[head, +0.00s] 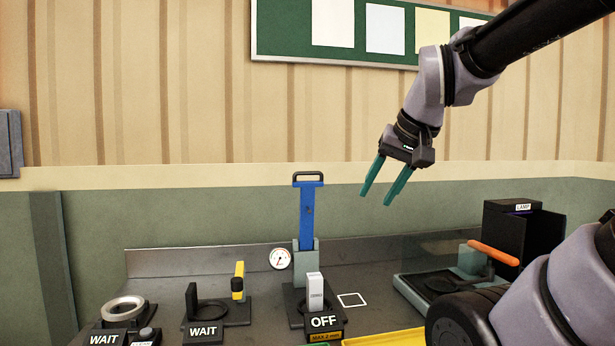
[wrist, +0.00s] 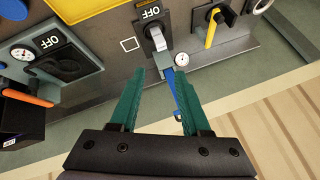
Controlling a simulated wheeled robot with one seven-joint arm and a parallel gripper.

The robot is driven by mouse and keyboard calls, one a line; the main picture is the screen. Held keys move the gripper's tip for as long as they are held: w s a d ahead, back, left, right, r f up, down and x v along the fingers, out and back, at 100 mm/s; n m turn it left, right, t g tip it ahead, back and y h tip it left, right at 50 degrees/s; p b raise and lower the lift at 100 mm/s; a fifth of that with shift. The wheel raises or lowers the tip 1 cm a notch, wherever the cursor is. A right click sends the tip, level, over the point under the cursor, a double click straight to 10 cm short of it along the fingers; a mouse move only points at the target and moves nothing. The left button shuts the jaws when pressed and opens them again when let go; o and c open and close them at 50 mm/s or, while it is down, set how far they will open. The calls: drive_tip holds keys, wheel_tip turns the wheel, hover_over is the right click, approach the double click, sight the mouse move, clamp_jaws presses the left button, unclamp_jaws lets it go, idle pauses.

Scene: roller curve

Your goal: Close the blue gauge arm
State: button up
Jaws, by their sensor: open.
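The blue gauge arm (head: 308,217) stands upright on a grey bracket on the bench, with a dark handle (head: 308,176) at its top. A round white gauge (head: 280,258) is at the left of its base.
An OFF-labelled unit with a light lever (head: 315,291) stands in front of the blue arm. A yellow-lever unit (head: 238,281) and a metal ring (head: 122,308) stand to the left. An orange-handled device (head: 493,253) and a black lamp box (head: 522,240) stand to the right.

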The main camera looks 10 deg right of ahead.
drive_tip(key=shift+n, duration=0.3)
drive_tip(key=w+r, duration=0.2)
drive_tip(key=w, duration=0.1)
drive_tip(key=w+r, duration=0.1)
drive_tip(key=w, duration=0.1)
drive_tip(key=shift+r, duration=0.2)
clamp_jaws()
drive_tip(key=w+a+r+n+h, duration=0.1)
drive_tip(key=w+a+r, duration=0.1)
drive_tip(key=w, duration=0.9)
drive_tip(key=w+a+r+n, duration=0.1)
drive_tip(key=w+a+r, duration=0.15)
drive_tip(key=w, duration=0.85)
drive_tip(key=w+a+r+n+h, duration=0.1)
drive_tip(key=w+r, duration=0.2)
drive_tip(key=w, duration=0.8)
drive_tip(key=shift+t, duration=0.4)
drive_tip(key=x, duration=0.3)
drive_tip(key=s+f+x, duration=0.1)
drive_tip(key=x, duration=0.5)
drive_tip(key=shift+s+a+f, duration=0.15)
drive_tip(key=shift+a+f, duration=0.1)
drive_tip(key=shift+f, duration=0.1)
drive_tip(key=shift+s+f, duration=0.35)
drive_tip(key=shift+s, duration=0.2)
